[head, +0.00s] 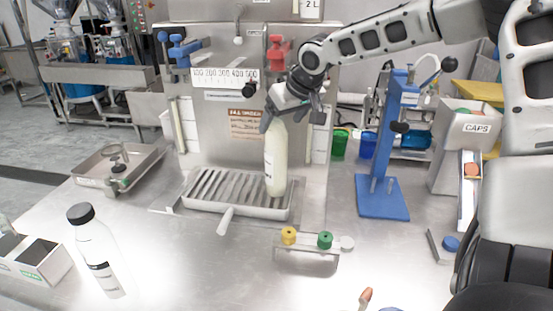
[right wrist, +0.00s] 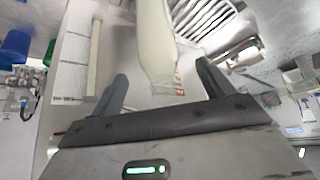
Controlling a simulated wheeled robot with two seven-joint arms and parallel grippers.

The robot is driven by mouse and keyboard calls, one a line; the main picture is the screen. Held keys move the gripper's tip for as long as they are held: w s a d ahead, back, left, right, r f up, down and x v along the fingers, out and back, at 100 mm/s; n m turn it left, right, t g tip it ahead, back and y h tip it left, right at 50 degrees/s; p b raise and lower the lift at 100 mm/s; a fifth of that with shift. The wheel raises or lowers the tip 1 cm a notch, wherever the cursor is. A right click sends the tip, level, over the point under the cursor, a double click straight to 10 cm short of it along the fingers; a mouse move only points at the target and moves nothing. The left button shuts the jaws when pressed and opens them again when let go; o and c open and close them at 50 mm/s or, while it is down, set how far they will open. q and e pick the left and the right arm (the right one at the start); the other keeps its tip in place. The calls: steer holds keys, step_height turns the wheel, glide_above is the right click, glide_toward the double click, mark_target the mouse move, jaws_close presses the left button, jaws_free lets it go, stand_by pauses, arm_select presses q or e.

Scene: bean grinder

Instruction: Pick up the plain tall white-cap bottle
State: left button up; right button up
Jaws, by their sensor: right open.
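A tall pale bottle (head: 275,160) filled with something cream-coloured stands upright on the slatted drip tray (head: 222,205). My right gripper (head: 290,113) is open at the top of this bottle. In the right wrist view, the bottle's narrow end (right wrist: 160,60) lies between the two spread fingers of the right gripper (right wrist: 162,76), with gaps at both sides. I cannot make out a white cap. My left gripper is not in view.
A clear bottle with a black cap (head: 98,250) stands at the front left. A small rack (head: 305,256) with yellow, green and white caps is in front of the tray. A blue stand (head: 382,196) and a CAPS bin (head: 462,150) are on the right. The steel panel rises behind.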

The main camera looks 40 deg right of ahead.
mark_target(281, 125)
steer(key=x, duration=0.4)
steer(key=shift+s+f, duration=0.1)
steer(key=shift+f, duration=0.15)
steer(key=shift+c, duration=0.3)
steer(key=c, duration=1.5)
steer(key=shift+r, duration=0.1)
jaws_close()
steer(key=shift+d+r+p, duration=0.1)
steer(key=shift+r+p, duration=0.05)
steer(key=shift+p, duration=0.2)
